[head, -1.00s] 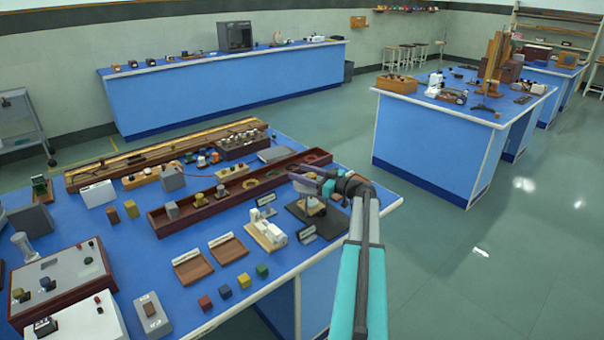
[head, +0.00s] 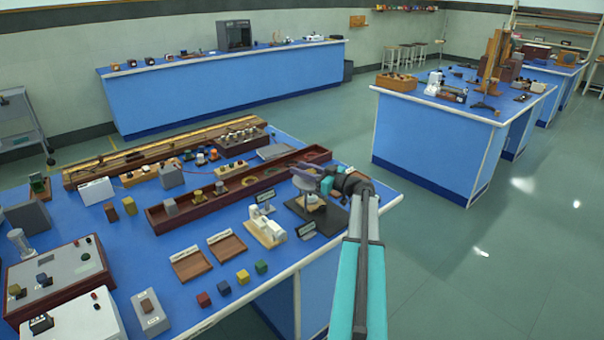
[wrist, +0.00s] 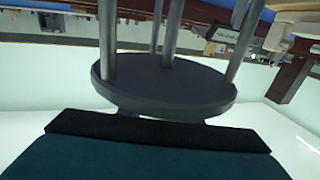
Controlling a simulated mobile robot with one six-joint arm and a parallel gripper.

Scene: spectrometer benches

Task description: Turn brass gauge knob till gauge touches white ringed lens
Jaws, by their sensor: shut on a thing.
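My gripper (head: 318,181) is at the right end of the near bench, shut on the top part of a grey gauge (head: 303,178). In the wrist view the gauge (wrist: 165,88) is large: a dark grey disc with several slim rods, the scene appearing upside down. The black and teal edge of my gripper (wrist: 158,130) lies against the disc's near side. The brass knob is hidden in both views. A small pale round thing, likely the white ringed lens (head: 311,206), sits on a dark plate (head: 327,218) beneath the gauge. Whether the gauge touches it cannot be told.
A long dark red trough (head: 165,222) runs behind. Two brown trays (head: 190,265) and several coloured cubes (head: 223,288) lie nearer. Floor at right is clear.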

